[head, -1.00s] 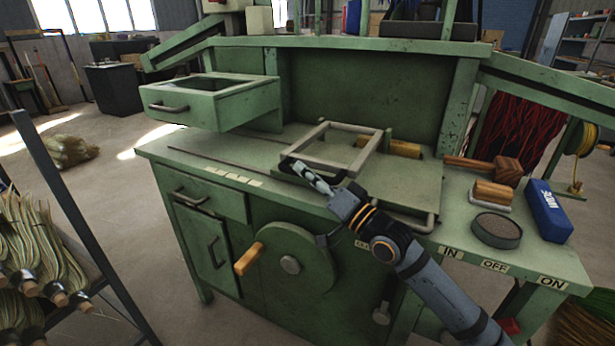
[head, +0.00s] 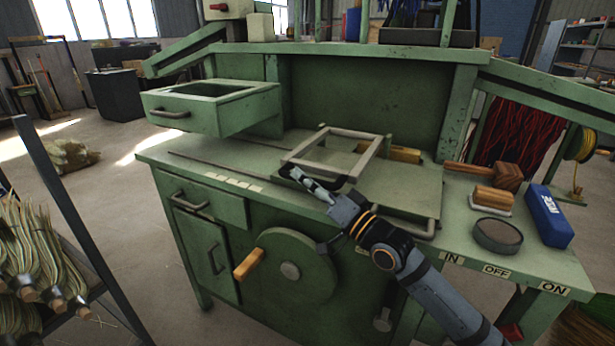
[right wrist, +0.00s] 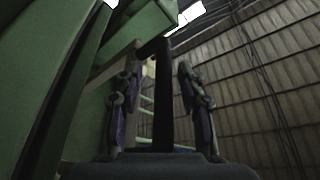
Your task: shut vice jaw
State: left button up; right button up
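The vice jaw appears to be the grey metal frame (head: 367,157) lying on the green bench top in the head view. A dark bar (head: 284,170) runs along its front edge. My right gripper (head: 297,176) is at this front edge, its fingers pointing left. In the right wrist view a dark upright bar (right wrist: 163,100) stands between the two fingers of my right gripper (right wrist: 160,85). Gaps show on both sides of the bar, so the fingers look open around it. My left gripper is not in view.
An open green drawer (head: 210,107) juts out at the left above the bench. A round green wheel (head: 300,270) with a wooden handle is on the front. A blue box (head: 549,215), a round tin (head: 498,236) and a wooden brush (head: 493,196) stand at the right.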

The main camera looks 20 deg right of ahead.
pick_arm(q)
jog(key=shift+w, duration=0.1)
pick_arm(e)
notch_tip(320, 180, up, 10)
jog(key=shift+w+f, duration=0.1)
jog(key=shift+d, duration=0.1)
